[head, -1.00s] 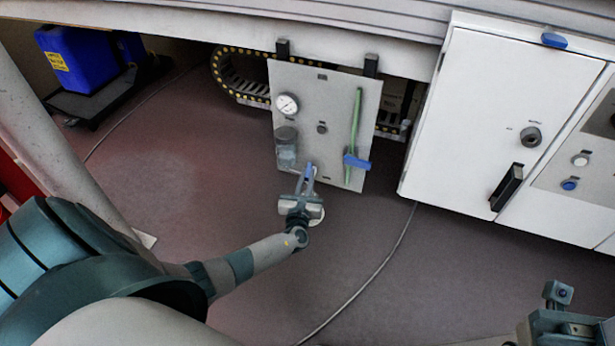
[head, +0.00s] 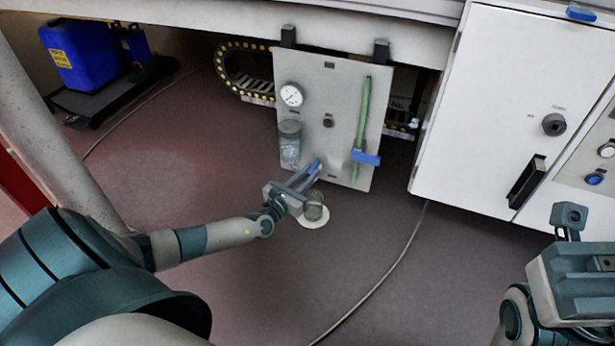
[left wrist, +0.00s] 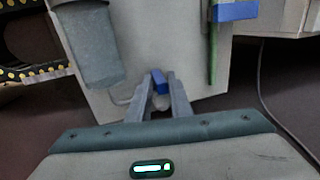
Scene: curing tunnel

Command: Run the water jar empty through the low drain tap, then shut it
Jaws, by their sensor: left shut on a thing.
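The water jar (head: 289,150) is a clear cylinder with a dark cap, fixed upright on the left of a grey panel (head: 335,95). It looks bluish-grey inside; I cannot tell its water level. Low on the panel, right of the jar's foot, is the drain tap's blue handle (head: 315,167). The left wrist view also shows the jar (left wrist: 92,50) and the blue handle (left wrist: 159,82). My left gripper (head: 308,176) is shut on this handle, its fingers on either side. My right gripper (head: 580,280) is at lower right, away from the panel; its fingers cannot be made out.
A round glass vessel (head: 313,207) stands on a white disc on the floor below the tap. A green pipe with another blue handle (head: 366,158) and a gauge (head: 291,95) are on the panel. A white cabinet (head: 485,110) stands right. A cable (head: 385,275) crosses open floor.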

